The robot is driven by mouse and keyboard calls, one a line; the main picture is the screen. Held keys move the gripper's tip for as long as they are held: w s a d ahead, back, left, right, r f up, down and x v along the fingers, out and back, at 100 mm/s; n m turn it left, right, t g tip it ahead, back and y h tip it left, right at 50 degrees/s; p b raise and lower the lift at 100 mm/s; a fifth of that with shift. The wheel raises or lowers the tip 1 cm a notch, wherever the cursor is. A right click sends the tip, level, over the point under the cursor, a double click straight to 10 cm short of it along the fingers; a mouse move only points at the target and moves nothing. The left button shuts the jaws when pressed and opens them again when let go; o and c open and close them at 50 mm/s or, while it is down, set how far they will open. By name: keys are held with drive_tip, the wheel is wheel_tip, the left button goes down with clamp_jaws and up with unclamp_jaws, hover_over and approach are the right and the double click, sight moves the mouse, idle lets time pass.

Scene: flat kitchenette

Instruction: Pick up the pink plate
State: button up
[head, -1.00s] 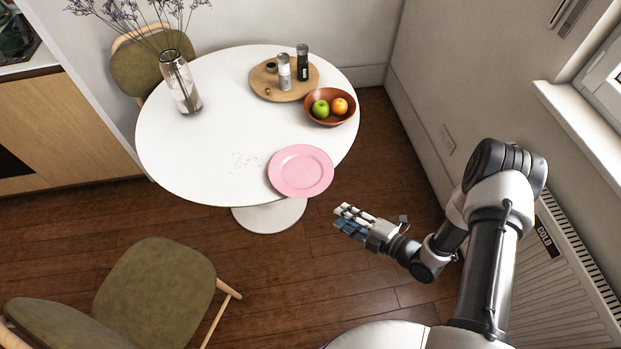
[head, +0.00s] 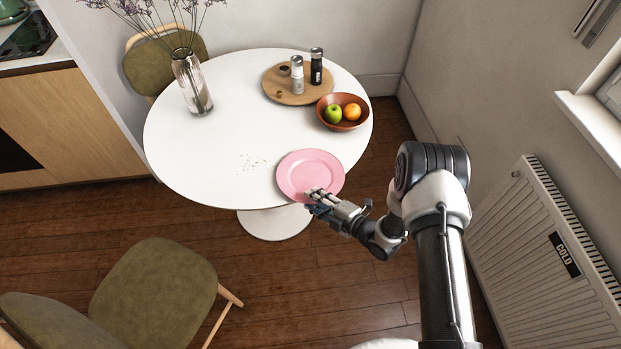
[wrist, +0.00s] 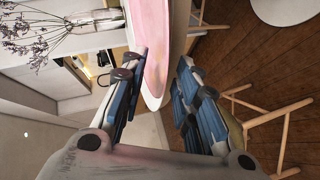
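The pink plate (head: 308,170) lies flat on the white round table (head: 205,150), at its front right edge. My gripper (head: 313,199) is at the plate's near rim in the head view and covers a small part of it. In the wrist view the fingers (wrist: 162,58) are spread apart, one on each side of the rim of the pink plate (wrist: 153,60). They do not look closed on it, and whether either finger touches it cannot be told.
A bowl (head: 326,120) with a green apple and an orange stands behind the plate. A wooden tray (head: 275,90) with shakers and a glass vase (head: 190,85) stand farther back. Crumbs (head: 252,163) lie left of the plate. A chair (head: 155,290) is at front left, a radiator (head: 535,240) at right.

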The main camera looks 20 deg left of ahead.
drive_tip(key=shift+w+a+f, duration=0.1)
drive_tip(key=shift+w+a, duration=0.05)
drive_tip(key=shift+a, duration=0.25)
drive_tip(key=shift+c, duration=0.3)
clamp_jaws()
